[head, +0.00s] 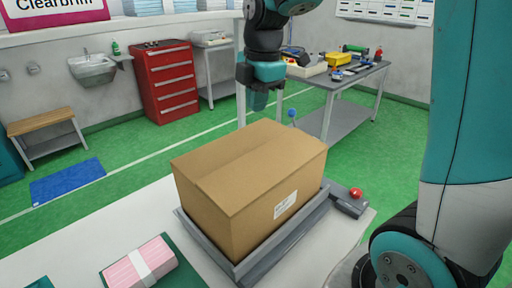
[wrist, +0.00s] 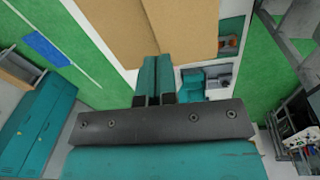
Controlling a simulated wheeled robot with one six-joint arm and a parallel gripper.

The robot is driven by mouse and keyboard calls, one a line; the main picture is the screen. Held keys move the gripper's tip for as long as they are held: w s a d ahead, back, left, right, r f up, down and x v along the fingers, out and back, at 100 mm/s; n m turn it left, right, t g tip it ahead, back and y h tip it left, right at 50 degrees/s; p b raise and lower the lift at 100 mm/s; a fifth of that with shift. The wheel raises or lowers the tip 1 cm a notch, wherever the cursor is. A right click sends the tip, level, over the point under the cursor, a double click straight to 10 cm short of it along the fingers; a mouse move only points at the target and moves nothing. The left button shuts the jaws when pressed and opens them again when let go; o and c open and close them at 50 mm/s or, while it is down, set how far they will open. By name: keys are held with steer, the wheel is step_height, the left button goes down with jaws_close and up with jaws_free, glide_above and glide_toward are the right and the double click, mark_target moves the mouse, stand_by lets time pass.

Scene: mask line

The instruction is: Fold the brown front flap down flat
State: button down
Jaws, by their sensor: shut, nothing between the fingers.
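The brown carton (head: 255,205) sits in a grey tray-like fixture (head: 290,238) on a white table. Its top shows two brown panels that meet at a seam and look about flat: a left panel (head: 225,155) and a right panel (head: 270,165). I cannot tell for sure which one is the front flap; no flap stands upright in view. The wrist view also shows brown panels (wrist: 185,25) with a seam between them. My gripper (head: 258,103) points down by the carton's far edge, its teal fingers (wrist: 159,72) shut together and empty. Contact with the carton cannot be told.
A grey block with a red button (head: 355,193) sits right of the carton. A pink banded pack (head: 140,262) lies at the front left. A workbench with tools (head: 340,75) stands behind, and a red drawer cabinet (head: 165,82) at the back left.

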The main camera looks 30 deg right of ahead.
steer(key=w+d+n, duration=0.1)
steer(key=d, duration=0.1)
steer(key=p, duration=0.3)
glide_toward(256, 154)
steer(key=f, duration=0.7)
steer(key=shift+w+a+f, duration=0.1)
steer(key=shift+w+f, duration=0.1)
steer(key=shift+w, duration=0.1)
steer(key=shift+f, duration=0.1)
